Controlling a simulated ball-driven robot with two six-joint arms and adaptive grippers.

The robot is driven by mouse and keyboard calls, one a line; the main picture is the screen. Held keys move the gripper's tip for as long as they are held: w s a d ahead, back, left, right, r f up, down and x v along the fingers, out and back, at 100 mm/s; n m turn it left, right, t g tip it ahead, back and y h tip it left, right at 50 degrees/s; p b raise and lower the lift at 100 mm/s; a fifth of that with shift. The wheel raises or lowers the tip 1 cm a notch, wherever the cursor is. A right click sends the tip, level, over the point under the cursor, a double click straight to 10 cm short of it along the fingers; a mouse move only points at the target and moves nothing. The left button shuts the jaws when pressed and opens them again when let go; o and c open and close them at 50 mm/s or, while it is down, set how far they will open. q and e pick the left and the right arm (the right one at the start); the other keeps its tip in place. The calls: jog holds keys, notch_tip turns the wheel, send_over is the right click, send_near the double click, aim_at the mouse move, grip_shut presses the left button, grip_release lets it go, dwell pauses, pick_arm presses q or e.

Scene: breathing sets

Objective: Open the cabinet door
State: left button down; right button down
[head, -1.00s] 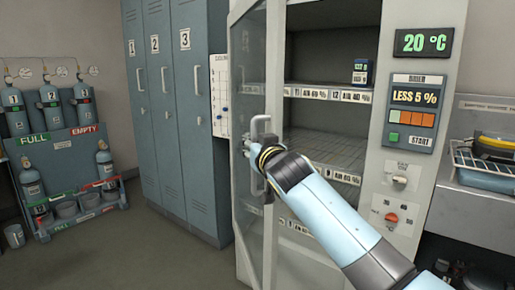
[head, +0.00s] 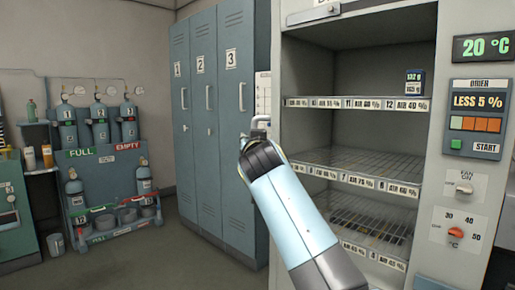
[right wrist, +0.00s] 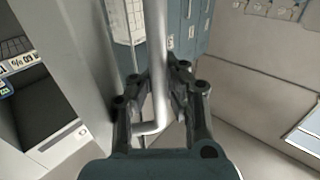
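The drying cabinet (head: 432,170) stands right of centre in the head view, its front open and its shelves in plain view. The door's bar handle (head: 261,121) shows left of the opening, just above my right gripper (head: 259,140). The door is swung wide; its panel is nearly edge-on or hidden in the head view. In the right wrist view the metal handle (right wrist: 159,60) runs between the two fingers of my right gripper (right wrist: 160,88), which are closed in on either side of it. My left gripper is not in view.
Blue numbered lockers (head: 210,130) stand close left of the cabinet. A gas cylinder rack (head: 110,180) is further left. A small dark blue box (head: 413,83) sits on the upper shelf. Open floor (head: 180,262) lies before the lockers.

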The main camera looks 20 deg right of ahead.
jog(key=shift+a+f, duration=0.25)
jog(key=shift+f, duration=0.25)
jog(key=c, duration=1.6)
grip_release()
jog(key=shift+s+a+r, duration=0.1)
jog(key=shift+a+r, duration=0.15)
jog(key=shift+o, duration=0.2)
jog(key=shift+d+r, duration=0.1)
jog(key=shift+d, duration=0.1)
notch_tip(320, 180, up, 10)
jog(key=shift+c, duration=0.4)
